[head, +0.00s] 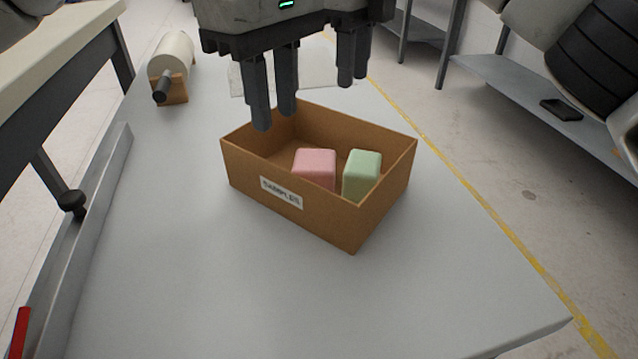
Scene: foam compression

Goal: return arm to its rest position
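My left gripper (313,102) hangs at the top centre in the head view, fingers pointing down and spread apart with nothing between them. It is over the far side of an open brown cardboard box (285,215) labelled "SAMPLES". A pink foam block (315,165) and a light green foam block (362,172) sit side by side inside the box, towards its near right part. The box's near walls hide their lower parts. Links of my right arm (590,50) show at the upper right edge; my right gripper is out of view.
The box stands on a grey table (420,290) with clear room in front. A white roll (171,52) on a wooden stand is at the far left. A pale flat sheet (315,75) lies behind the box. A grey rail (85,225) runs along the left edge.

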